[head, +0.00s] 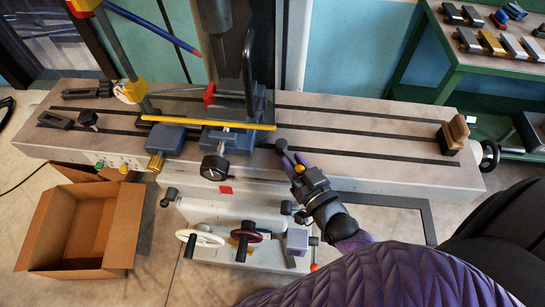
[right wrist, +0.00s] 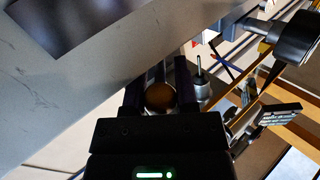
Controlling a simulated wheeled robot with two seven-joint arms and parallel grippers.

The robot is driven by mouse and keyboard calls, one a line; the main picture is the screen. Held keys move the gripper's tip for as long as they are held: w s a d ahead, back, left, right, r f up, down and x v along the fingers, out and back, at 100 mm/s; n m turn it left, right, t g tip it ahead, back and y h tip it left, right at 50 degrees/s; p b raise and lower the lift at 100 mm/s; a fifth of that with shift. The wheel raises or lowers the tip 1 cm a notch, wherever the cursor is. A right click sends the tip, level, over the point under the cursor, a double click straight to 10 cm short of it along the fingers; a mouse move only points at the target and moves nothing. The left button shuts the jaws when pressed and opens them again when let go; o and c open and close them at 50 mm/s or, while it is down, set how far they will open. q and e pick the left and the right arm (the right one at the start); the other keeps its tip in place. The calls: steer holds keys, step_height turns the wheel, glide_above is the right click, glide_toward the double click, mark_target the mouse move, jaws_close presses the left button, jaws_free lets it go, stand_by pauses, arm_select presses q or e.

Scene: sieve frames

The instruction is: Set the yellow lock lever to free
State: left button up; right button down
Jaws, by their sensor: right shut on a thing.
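My right gripper (head: 294,160) is at the front edge of the machine table, right of the vise. It is shut on the round yellow-orange knob (head: 299,169) of the yellow lock lever. In the right wrist view the knob (right wrist: 160,96) sits between the two fingers (right wrist: 160,80) and looks dark orange in shadow. The lever's arm and pivot are hidden by the gripper, and I cannot read its setting. My left gripper is not in view.
The long grey slotted table (head: 350,135) carries a blue vise (head: 228,140) with a black-knobbed handle. White and dark red handwheels (head: 201,238) are below. An open cardboard box (head: 80,225) stands at left. A green shelf (head: 460,75) with small parts is at right.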

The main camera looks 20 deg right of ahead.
mark_target(295, 163)
steer(key=shift+c, duration=1.8)
jaws_free()
step_height(295, 163, up, 10)
steer(key=p, duration=0.4)
steer(key=shift+f+p, duration=0.25)
steer(key=shift+p, duration=0.1)
steer(key=shift+r, duration=0.25)
steer(key=shift+c, duration=0.2)
